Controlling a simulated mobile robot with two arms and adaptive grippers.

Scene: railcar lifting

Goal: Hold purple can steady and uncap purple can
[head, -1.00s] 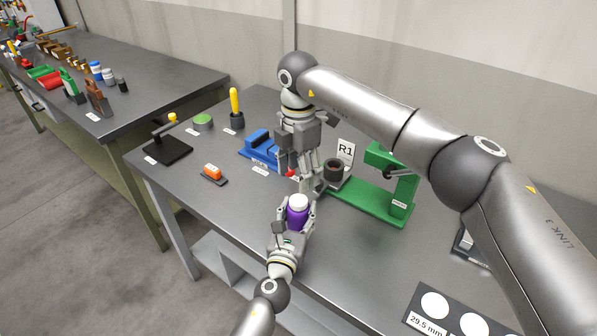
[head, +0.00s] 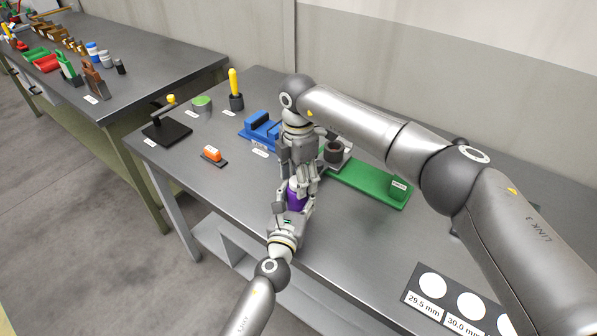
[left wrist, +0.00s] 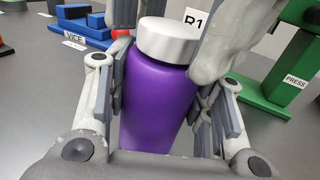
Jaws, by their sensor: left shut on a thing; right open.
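The purple can (head: 296,198) stands upright in my left gripper (head: 295,207), which comes up from the lower part of the head view and is shut on the can's body. The left wrist view shows the purple can (left wrist: 158,100) between the fingers, with its pale cap (left wrist: 169,40) on top. My right gripper (head: 303,182) points down from above, its open fingers around the top of the can. In the head view they largely hide the cap. In the left wrist view, right gripper fingers show on both sides of the cap; contact cannot be told.
A green press (head: 370,186) stands right of the grippers, and a blue vise (head: 262,130) behind them to the left. A dark round part (head: 334,151) sits close behind the right gripper. An orange item (head: 212,154) lies left.

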